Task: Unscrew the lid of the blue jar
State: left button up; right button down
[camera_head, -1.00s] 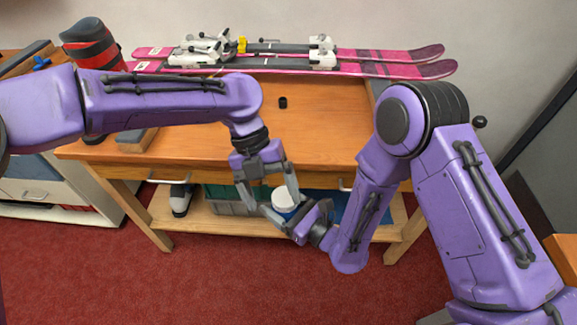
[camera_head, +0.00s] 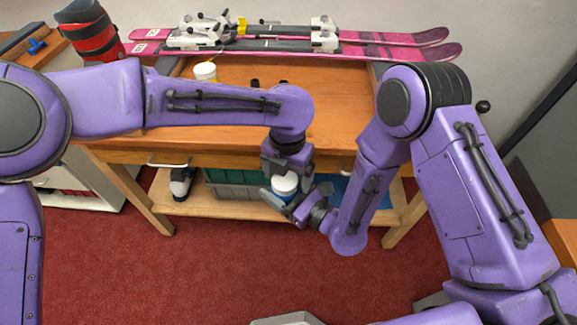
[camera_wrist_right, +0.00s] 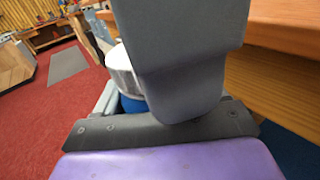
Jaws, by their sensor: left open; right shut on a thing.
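The blue jar (camera_head: 281,196) has a white lid (camera_head: 285,184) on top and is held in front of the bench. My right gripper (camera_head: 284,203) is shut around its blue body. In the right wrist view the lid (camera_wrist_right: 122,72) and a strip of the blue jar (camera_wrist_right: 132,104) show beside a large grey finger that hides the rest. My left gripper (camera_head: 288,172) is open and points down just above the lid, its fingers partly hidden. I cannot tell whether they touch the lid.
The wooden bench (camera_head: 345,115) lies behind the jar, with pink skis (camera_head: 390,50) along its back. A small white-lidded jar (camera_head: 205,72) stands at the back left of the bench top. A lower shelf (camera_head: 215,208) holds green and grey crates (camera_head: 236,192). Red floor is clear in front.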

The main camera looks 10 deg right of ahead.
pick_arm(q)
jog(key=shift+s+d, duration=0.1)
jog(key=c, duration=1.1)
jog(key=n, duration=0.7)
jog(key=shift+n, duration=0.4)
jog(key=n, duration=0.9)
jog(key=shift+w+a, duration=0.2)
jog(key=shift+r, duration=0.1)
